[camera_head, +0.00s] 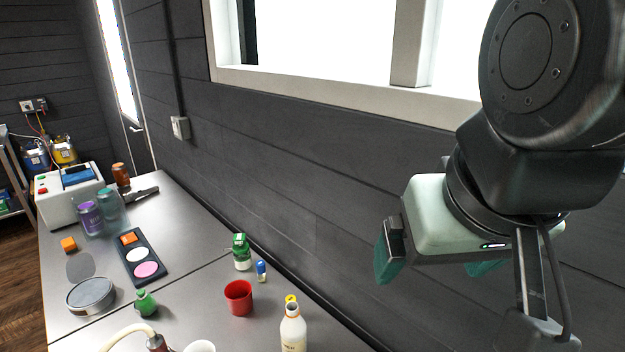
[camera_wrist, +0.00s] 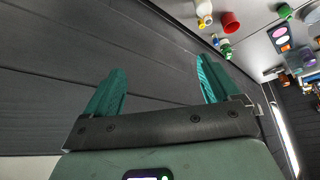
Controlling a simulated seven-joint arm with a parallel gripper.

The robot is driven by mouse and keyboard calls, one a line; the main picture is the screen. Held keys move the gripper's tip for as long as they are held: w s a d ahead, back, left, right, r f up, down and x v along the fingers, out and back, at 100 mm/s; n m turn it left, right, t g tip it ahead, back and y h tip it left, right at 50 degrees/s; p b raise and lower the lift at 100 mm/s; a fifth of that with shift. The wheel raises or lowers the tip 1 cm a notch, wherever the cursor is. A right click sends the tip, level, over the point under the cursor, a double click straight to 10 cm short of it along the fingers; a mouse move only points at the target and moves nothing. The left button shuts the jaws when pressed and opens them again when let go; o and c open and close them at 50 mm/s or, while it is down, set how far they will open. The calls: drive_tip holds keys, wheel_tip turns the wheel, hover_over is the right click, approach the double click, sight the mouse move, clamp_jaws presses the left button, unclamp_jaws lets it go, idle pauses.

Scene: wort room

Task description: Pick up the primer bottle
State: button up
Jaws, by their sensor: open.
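A cream bottle (camera_head: 293,332) with a dark-rimmed mouth stands upright at the front of the table; its label is too small to read, so I cannot tell surely that it is the primer bottle. It also appears upside down at the top of the wrist view (camera_wrist: 204,8). A green-capped jar with a label (camera_head: 242,252) and a small green bottle (camera_head: 145,303) stand further left. My gripper (camera_head: 437,268) is raised at the right, well above and apart from the table. Its teal fingers are spread and empty, facing the dark wall in the wrist view (camera_wrist: 160,72).
A red cup (camera_head: 239,297) and a blue-capped vial (camera_head: 261,271) stand near the cream bottle; a yellow item (camera_head: 291,299) is behind it. A round tin (camera_head: 90,295), a palette tray (camera_head: 155,281), jars (camera_head: 91,218) and a white machine (camera_head: 68,194) fill the left. The dark wall (camera_head: 300,190) borders the table.

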drive_tip(key=w+a+f+n+g+h, duration=0.3)
drive_tip(key=w+f+n+g+h, duration=0.3)
drive_tip(key=f, duration=0.4)
drive_tip(key=n+t+h, duration=0.2)
drive_tip(key=n+t, duration=1.5)
drive_tip(key=n, duration=0.7)
approach(287, 340)
drive_tip(key=shift+f+x, duration=0.2)
drive_tip(key=shift+x, duration=0.8)
drive_tip(key=shift+w+d+f, duration=0.1)
drive_tip(key=shift+w+d, duration=0.05)
drive_tip(key=shift+w, duration=0.15)
drive_tip(key=x, duration=0.4)
drive_tip(key=shift+w+d, duration=0.1)
drive_tip(key=shift+w, duration=0.15)
drive_tip(key=shift+r+x, duration=0.15)
drive_tip(key=shift+x, duration=1.2)
drive_tip(key=shift+r+x, duration=0.15)
drive_tip(key=shift+x, duration=1.25)
drive_tip(key=shift+c, duration=0.3)
